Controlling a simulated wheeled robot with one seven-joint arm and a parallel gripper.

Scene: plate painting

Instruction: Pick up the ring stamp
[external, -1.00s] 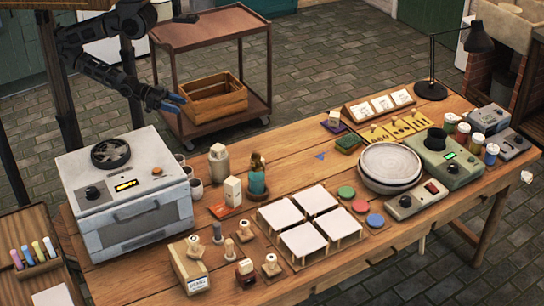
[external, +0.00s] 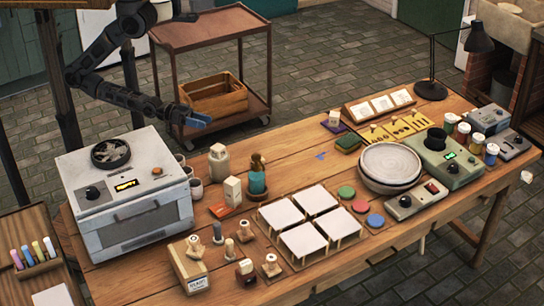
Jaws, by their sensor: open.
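Several small stamps with knob or peg handles stand on the front left part of the wooden table, among them one pale stamp (external: 271,264), a dark-based stamp (external: 246,271) and another pale stamp (external: 195,247). Their printing faces are hidden, so I cannot tell which is the ring stamp. My gripper (external: 198,121) has blue fingertips and is open. It is in the air beyond the table's far edge, above and behind the stamps and well apart from them.
A grey kiln-like box (external: 125,195) stands left of the stamps. A bottle (external: 257,182) and a jar (external: 219,160) stand behind. A cart holds a wooden crate (external: 215,98).

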